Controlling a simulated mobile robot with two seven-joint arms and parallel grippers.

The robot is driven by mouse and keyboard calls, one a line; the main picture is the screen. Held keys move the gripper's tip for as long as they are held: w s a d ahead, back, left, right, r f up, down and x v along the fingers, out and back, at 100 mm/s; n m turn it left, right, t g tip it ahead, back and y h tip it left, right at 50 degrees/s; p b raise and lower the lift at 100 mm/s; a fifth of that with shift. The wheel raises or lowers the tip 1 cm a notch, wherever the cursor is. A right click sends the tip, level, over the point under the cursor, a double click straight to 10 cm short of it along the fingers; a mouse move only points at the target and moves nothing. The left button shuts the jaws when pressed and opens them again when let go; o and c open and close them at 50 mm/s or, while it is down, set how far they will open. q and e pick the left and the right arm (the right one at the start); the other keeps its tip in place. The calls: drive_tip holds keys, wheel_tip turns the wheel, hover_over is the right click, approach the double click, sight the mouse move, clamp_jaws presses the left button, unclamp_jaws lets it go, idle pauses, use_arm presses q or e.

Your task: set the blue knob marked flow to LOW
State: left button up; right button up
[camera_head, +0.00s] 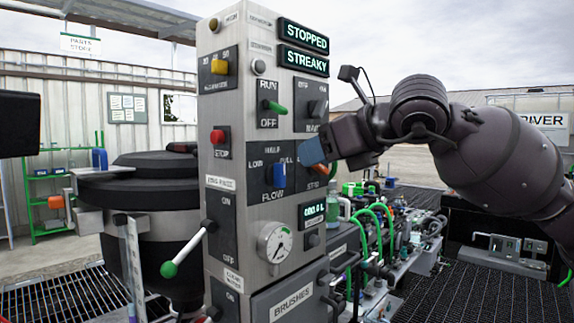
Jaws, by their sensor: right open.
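The blue flow knob (279,174) is on the front of the grey control column (228,268). LOW is printed to its left, a partly covered HALF above, FULL to its right and FLOW below. Its handle looks about upright, toward the middle mark; the exact setting is hard to tell. My right gripper (313,153) comes in from the right with a blue fingertip just right of the knob, seemingly apart from it. It is open and empty, and covers part of an orange knob (320,168) and nearby print. My left gripper is not in view.
Around the knob are a red stop button (217,136), a green RUN/OFF switch (275,107), a yellow knob (219,67), a green-tipped lever (187,250) and a round gauge (275,243). Displays above read STOPPED and STREAKY. A dark tank (150,225) stands left of the column.

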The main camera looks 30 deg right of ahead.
sight(284, 168)
drive_tip(key=p+x, duration=0.1)
drive_tip(key=x, duration=0.7)
drive_tip(key=shift+r, duration=0.1)
clamp_jaws()
